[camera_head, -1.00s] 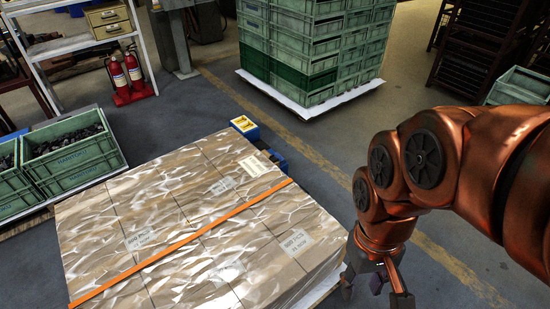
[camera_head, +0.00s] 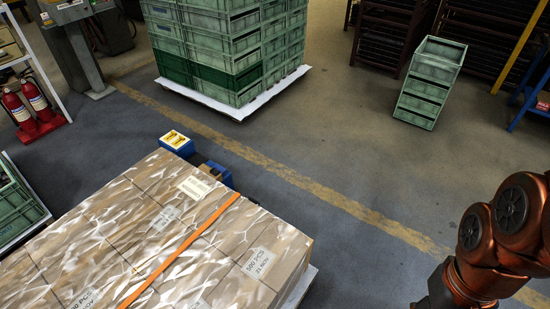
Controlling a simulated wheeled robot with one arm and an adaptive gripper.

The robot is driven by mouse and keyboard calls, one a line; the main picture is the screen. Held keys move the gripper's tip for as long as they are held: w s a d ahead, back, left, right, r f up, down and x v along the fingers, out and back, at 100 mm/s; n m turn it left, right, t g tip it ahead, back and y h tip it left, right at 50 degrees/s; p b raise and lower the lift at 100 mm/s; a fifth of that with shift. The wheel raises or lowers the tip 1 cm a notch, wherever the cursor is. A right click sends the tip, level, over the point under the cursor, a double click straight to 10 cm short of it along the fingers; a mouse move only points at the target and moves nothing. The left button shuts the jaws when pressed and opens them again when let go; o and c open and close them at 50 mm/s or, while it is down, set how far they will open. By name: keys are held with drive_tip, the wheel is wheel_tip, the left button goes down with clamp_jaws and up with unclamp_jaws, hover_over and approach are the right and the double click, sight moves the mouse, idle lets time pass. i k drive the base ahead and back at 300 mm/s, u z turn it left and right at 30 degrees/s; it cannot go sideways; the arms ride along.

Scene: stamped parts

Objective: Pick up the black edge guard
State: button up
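I cannot make out a black edge guard in the head view. The wrapped carton stack (camera_head: 150,235), with an orange strap (camera_head: 190,240) over its top, fills the lower left. My copper-coloured arm shows at the lower right, to the right of the stack and apart from it. My gripper is out of view, below the frame's bottom edge.
A blue pallet truck with a yellow-labelled top (camera_head: 176,141) stands behind the stack. Stacked green crates (camera_head: 205,50) stand on a pallet further back. The floor between is clear.

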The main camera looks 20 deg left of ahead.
sight(213, 171)
drive_tip(key=z, duration=0.5)
drive_tip(key=i, duration=3.45)
drive_tip(key=u, duration=2.75)
drive_tip(key=i, duration=3.55)
drive_tip(key=u, duration=0.9)
